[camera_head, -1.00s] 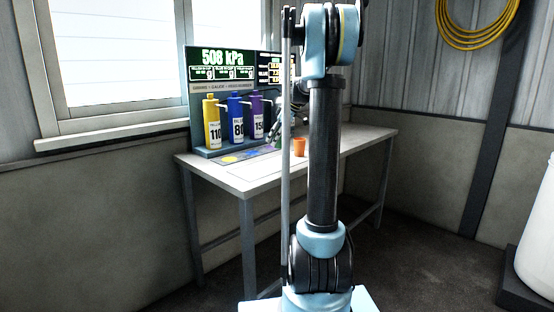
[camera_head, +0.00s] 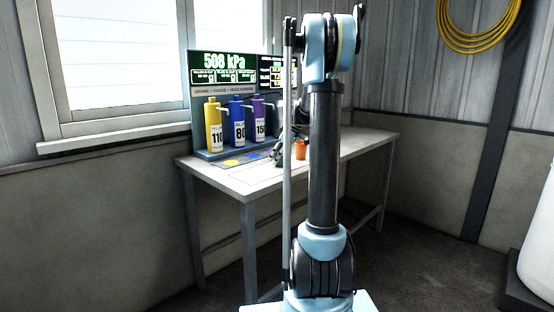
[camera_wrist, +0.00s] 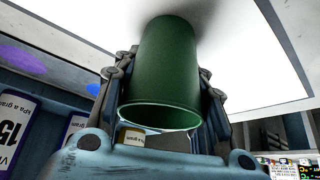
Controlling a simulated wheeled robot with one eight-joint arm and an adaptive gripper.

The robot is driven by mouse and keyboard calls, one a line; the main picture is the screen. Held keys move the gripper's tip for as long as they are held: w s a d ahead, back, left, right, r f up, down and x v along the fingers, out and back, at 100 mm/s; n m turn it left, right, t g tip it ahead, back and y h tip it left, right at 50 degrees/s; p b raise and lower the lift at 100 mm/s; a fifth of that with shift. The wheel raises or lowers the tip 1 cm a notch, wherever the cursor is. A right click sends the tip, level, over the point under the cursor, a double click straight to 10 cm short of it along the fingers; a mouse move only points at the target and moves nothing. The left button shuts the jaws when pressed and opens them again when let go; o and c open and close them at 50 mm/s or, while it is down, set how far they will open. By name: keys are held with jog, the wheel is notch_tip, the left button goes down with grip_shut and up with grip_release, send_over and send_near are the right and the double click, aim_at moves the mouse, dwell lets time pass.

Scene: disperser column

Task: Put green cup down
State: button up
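The green cup (camera_wrist: 165,75) fills the middle of the wrist view, its open rim towards the camera and its base towards the white table top. My gripper (camera_wrist: 168,62) has a finger along each side of the cup and appears shut on it. A dark shadow lies on the table around the cup's base. Whether the base touches the table is hard to tell. In the head view my gripper (camera_head: 279,152) is low over the table, left of the orange cup and partly hidden by my arm.
The white table (camera_head: 243,185) holds an orange cup (camera_head: 300,150) near the gripper. Yellow (camera_head: 214,128), blue (camera_head: 237,128) and purple (camera_head: 258,122) dispensers stand at the back left under a display panel (camera_head: 223,62). Coloured spots mark the table before them. The table's right part looks clear.

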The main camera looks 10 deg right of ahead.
jog(key=o, duration=0.5)
jog(key=shift+v, duration=6.1)
jog(key=s+a+f+m+h, duration=0.1)
jog(key=s+a+f+m, duration=0.15)
jog(key=s, duration=0.55)
jog(key=s+a+f+m+h, duration=0.1)
jog(key=s+a+f+m, duration=0.15)
jog(key=s, duration=0.65)
jog(key=s+a+f+m+h, duration=0.15)
jog(key=s+f, duration=0.25)
jog(key=s, duration=0.4)
jog(key=s+f+m, duration=0.2)
jog(key=s+f, duration=0.3)
jog(key=s+d+f+m+h, duration=0.1)
jog(key=s+f+m, duration=0.1)
jog(key=s+f, duration=0.2)
jog(key=s+d+f+m, duration=0.1)
jog(key=s+f+m, duration=0.1)
jog(key=s+f, duration=0.3)
jog(key=shift+s+d+f+g+h, duration=0.1)
jog(key=shift+s+f+g+h, duration=0.1)
jog(key=shift+s, duration=0.55)
jog(key=shift+s+d+f+g+h, duration=0.1)
jog(key=shift+s+f+h, duration=0.05)
jog(key=shift+s, duration=0.6)
